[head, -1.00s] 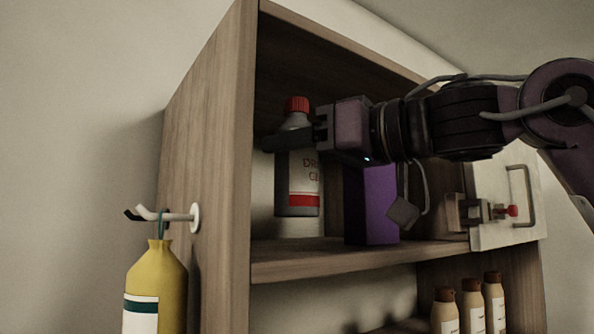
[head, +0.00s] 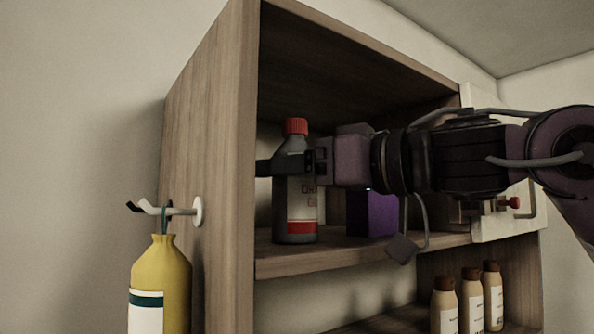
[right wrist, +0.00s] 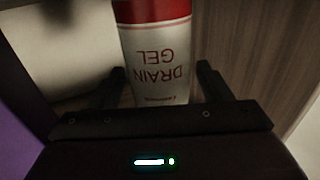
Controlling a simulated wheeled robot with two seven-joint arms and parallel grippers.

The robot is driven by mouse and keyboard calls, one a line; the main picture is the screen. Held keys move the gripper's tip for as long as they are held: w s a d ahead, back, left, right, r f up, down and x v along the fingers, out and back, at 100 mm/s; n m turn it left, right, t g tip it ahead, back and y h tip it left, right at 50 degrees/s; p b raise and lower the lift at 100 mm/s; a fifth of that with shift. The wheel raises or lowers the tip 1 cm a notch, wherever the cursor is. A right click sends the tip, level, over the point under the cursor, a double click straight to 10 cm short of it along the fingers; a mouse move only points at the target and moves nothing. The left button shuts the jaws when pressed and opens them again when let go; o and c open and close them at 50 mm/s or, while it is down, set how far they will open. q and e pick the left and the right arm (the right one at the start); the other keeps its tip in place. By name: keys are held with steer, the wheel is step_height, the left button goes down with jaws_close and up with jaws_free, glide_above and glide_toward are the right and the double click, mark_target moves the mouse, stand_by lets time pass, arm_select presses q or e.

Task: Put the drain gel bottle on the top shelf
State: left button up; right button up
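The drain gel bottle (head: 296,205) is grey with a red cap and a white and red label. It is upright in the cabinet's upper compartment, with its base at the top shelf (head: 360,258) near the front edge; I cannot tell if it bears its full weight there. My right gripper (head: 285,165) is shut on it just below the neck, its fingers level. In the right wrist view the bottle (right wrist: 155,60) appears upside down between the two fingers (right wrist: 163,80). My left gripper is not in view.
A purple box (head: 372,213) stands on the shelf right of the bottle, partly behind my arm. The cabinet's side wall (head: 215,150) is close on the left. A yellow bottle (head: 165,280) hangs from a hook outside. Several tan bottles (head: 470,300) stand below.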

steer(key=shift+r+p, duration=0.3)
steer(key=shift+r, duration=0.05)
steer(key=b+v, duration=0.2)
steer(key=v, duration=0.1)
steer(key=b+v, duration=0.1)
steer(key=shift+s+d+f, duration=0.1)
steer(key=shift+d+f, duration=0.05)
steer(key=shift+f, duration=0.25)
steer(key=b+v, duration=0.2)
steer(key=v, duration=0.5)
steer(key=shift+d+r+b, duration=0.2)
steer(key=shift+d+b, duration=0.1)
steer(key=shift+b, duration=0.1)
steer(key=shift+s, duration=0.1)
